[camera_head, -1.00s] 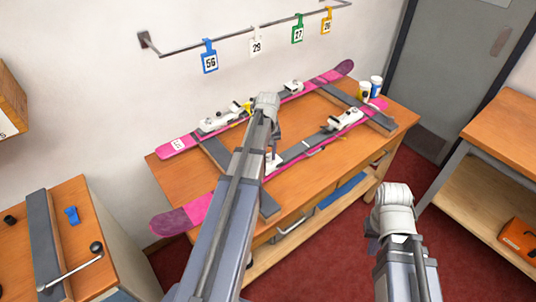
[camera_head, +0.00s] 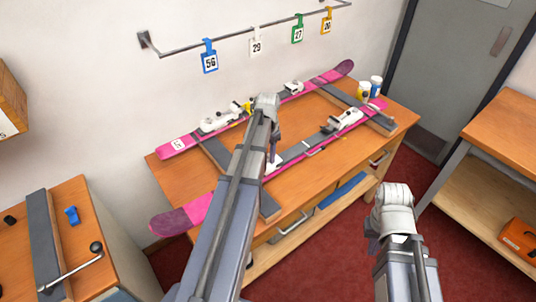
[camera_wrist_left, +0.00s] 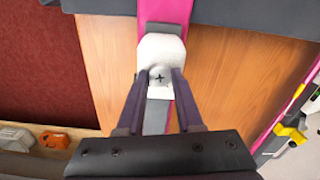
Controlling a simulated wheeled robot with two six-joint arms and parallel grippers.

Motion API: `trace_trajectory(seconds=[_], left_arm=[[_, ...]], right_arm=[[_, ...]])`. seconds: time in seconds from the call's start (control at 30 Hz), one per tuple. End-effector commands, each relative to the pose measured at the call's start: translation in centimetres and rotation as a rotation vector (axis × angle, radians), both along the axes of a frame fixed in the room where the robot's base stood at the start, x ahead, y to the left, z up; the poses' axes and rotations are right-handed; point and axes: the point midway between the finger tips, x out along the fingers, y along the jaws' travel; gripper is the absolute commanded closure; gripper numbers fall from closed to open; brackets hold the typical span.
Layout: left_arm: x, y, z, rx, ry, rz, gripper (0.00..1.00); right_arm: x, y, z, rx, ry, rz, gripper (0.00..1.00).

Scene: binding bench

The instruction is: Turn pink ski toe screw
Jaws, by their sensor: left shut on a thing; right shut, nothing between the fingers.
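The near pink ski (camera_head: 200,209) lies across two dark rests on the bench. Its white toe piece (camera_head: 273,163) is partly hidden behind my left arm in the head view. In the left wrist view a round screw with a cross slot (camera_wrist_left: 159,76) sits on the white toe piece (camera_wrist_left: 161,48). My left gripper (camera_wrist_left: 160,82) points at the toe piece, its two dark fingers shut on the screw from both sides. In the head view my left gripper (camera_head: 273,153) is over the near ski. My right gripper (camera_head: 374,240) is shut and empty in front of the bench.
A second pink ski (camera_head: 178,145) lies behind, with a yellow thing (camera_head: 248,107) by its white binding. Cups (camera_head: 364,90) stand at the bench's far right. Numbered tags (camera_head: 209,62) hang on a wall rail. A side table (camera_head: 95,225) stands at left.

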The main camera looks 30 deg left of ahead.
Motion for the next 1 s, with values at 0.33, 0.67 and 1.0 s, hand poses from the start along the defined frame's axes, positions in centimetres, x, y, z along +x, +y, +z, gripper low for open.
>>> trace_trajectory(seconds=[0.33,0.67,1.0], left_arm=[[-0.02,-0.01,0.00,0.000,0.000,-0.155,1.00],[-0.01,-0.01,0.00,0.000,0.000,-0.195,1.00],[-0.01,-0.01,0.00,0.000,0.000,-0.195,0.61]], right_arm=[[0.00,0.00,0.00,0.000,0.000,0.000,1.00],[0.00,0.00,0.00,0.000,0.000,0.000,1.00],[0.00,0.00,0.00,0.000,0.000,0.000,1.00]])
